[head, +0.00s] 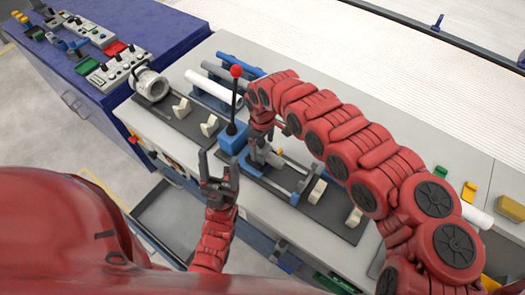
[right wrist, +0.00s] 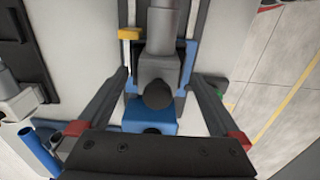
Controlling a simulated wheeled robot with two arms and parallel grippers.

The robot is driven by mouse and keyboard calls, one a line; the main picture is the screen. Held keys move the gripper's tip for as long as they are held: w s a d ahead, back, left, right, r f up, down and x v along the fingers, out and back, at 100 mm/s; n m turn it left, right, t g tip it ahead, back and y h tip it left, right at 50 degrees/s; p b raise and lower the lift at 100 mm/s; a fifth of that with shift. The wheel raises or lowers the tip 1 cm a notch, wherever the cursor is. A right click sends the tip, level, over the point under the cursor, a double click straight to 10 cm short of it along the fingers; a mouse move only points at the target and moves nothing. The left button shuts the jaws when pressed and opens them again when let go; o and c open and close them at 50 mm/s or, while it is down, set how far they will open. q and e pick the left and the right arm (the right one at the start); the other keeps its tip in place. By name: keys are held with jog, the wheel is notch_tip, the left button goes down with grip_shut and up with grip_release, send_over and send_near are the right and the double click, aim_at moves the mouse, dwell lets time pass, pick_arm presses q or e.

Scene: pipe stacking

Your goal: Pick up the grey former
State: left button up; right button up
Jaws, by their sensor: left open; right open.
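The grey former appears to be the grey block with a round dark end (right wrist: 160,68) in the right wrist view, seated on a blue fixture (right wrist: 150,118). My right gripper (right wrist: 160,78) is open, with one finger on each side of the former and visible gaps between. In the head view my right gripper (head: 263,142) points down over the bench fixture, and my wrist partly hides the former there. My left gripper (head: 219,161) is open and empty, in front of the bench, left of the fixture.
A red-knobbed lever (head: 236,72) on a blue base stands just beside my right gripper. A blue cabinet (head: 110,100) with control boxes stands left.

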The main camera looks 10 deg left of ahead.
aim_at(263, 150)
jog(key=shift+f+p, duration=0.3)
jog(key=shift+f, duration=1.25)
jog(key=shift+w, duration=0.1)
grip_shut()
